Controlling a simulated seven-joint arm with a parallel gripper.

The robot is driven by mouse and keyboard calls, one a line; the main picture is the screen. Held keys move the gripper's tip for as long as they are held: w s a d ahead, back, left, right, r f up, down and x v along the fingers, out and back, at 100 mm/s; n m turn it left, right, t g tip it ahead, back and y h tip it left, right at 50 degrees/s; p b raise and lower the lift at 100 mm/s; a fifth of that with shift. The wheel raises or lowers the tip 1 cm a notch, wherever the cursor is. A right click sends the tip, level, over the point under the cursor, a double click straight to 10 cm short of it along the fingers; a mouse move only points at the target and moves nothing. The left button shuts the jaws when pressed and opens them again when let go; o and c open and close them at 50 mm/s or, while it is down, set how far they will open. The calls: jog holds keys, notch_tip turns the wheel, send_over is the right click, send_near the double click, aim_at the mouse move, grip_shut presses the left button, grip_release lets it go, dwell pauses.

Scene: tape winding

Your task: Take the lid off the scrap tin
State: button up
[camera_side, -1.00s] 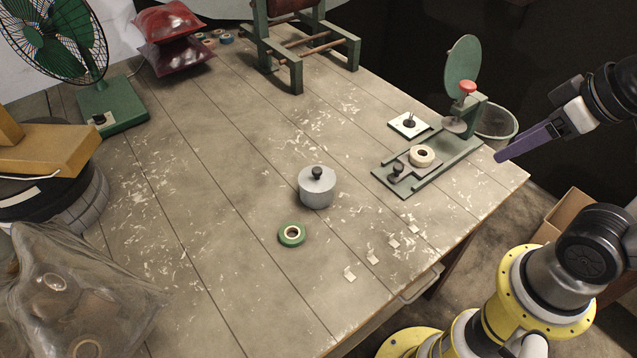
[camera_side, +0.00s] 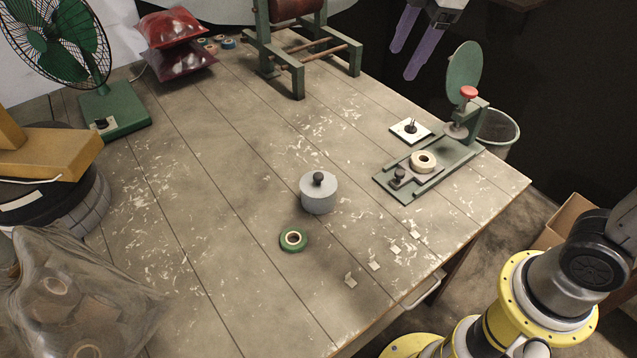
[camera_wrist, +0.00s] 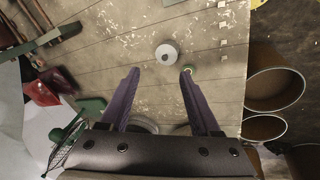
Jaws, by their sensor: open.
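The scrap tin (camera_side: 318,198) is a short grey metal cylinder standing upright near the middle of the table. Its lid (camera_side: 308,181) is on top, with a black knob (camera_side: 318,178) at the centre. In the wrist view the tin (camera_wrist: 166,54) appears from above, beyond the fingertips and between their lines. My gripper (camera_side: 404,62) has two purple fingers and is high above the far right of the table, well away from the tin. In the wrist view my gripper (camera_wrist: 159,70) is open with nothing between its fingers.
A green tape roll (camera_side: 293,239) lies just in front of the tin. Small paper squares (camera_side: 375,266) lie to its right. A green winding fixture (camera_side: 440,165) with a cream roll (camera_side: 423,162) stands at the right edge. A green fan (camera_side: 112,105) stands at the back left. The table around the tin is mostly clear.

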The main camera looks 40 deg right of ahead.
jog(key=w+a+f+n+g, duration=0.1)
jog(key=w+a+f+n, duration=0.1)
jog(key=w+a+f, duration=0.3)
jog(key=n+g, duration=0.2)
send_over(319, 175)
notch_tip(319, 175, down, 11)
jog(key=f, duration=0.6)
jog(key=shift+w+f, duration=0.2)
jog(key=shift+f, duration=0.15)
jog(key=shift+s+f, duration=0.2)
jog(key=shift+f, duration=2.85)
grip_shut()
